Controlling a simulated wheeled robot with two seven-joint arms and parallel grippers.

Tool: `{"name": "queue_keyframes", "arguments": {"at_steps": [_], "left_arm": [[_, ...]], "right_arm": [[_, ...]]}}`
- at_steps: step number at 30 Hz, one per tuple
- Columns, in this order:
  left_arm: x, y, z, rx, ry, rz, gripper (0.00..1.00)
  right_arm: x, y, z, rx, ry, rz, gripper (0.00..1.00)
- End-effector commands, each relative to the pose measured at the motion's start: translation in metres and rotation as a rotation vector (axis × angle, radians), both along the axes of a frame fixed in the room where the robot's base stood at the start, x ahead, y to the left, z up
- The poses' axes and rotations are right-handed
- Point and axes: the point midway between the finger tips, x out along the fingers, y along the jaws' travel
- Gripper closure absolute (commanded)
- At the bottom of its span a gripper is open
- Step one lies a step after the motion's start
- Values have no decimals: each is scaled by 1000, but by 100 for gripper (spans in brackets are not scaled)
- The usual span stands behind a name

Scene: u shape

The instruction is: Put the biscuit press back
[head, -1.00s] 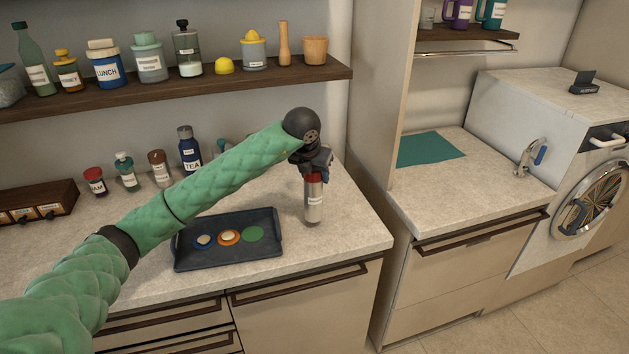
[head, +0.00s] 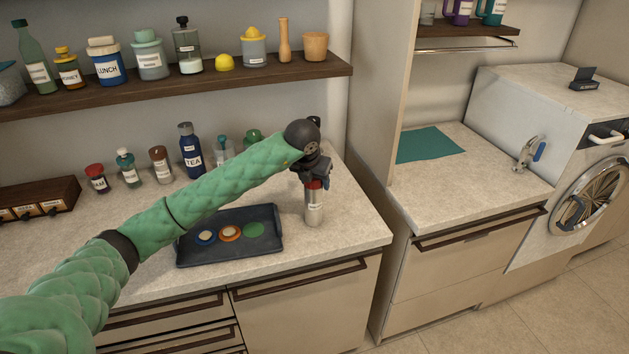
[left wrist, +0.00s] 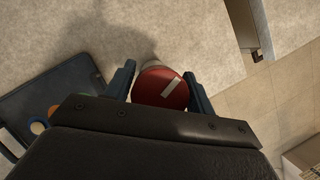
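The biscuit press (head: 314,208) is a silver cylinder with a red cap and a white label. It is upright at the right part of the counter, near the front edge and right of the dark tray. My left gripper (head: 315,180) comes down on it from above, its fingers around the red cap. In the left wrist view the red cap (left wrist: 161,90) sits between the two fingers, close against both. My right gripper is not in view.
The dark tray (head: 190,257) with several coloured discs is left of the press. Jars and the blue tea bottle (head: 190,150) stand behind. A wooden shelf (head: 215,88) with containers is above. A tall panel (head: 378,130) is right. Bare counter (head: 350,210) surrounds the press.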

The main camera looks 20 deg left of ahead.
Motion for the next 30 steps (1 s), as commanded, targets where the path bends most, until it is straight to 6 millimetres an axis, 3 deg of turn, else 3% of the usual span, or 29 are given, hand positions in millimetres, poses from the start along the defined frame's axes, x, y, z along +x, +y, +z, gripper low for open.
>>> {"name": "queue_keyframes", "arguments": {"at_steps": [2,17,21,30], "left_arm": [[0,0,0,0,0,0,29],[0,0,4,0,0,0,29],[-4,1,11,-1,-2,0,29],[-18,2,46,0,-4,-1,29]], "right_arm": [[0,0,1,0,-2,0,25],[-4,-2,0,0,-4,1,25],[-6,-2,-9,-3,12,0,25],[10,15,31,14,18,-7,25]]}}
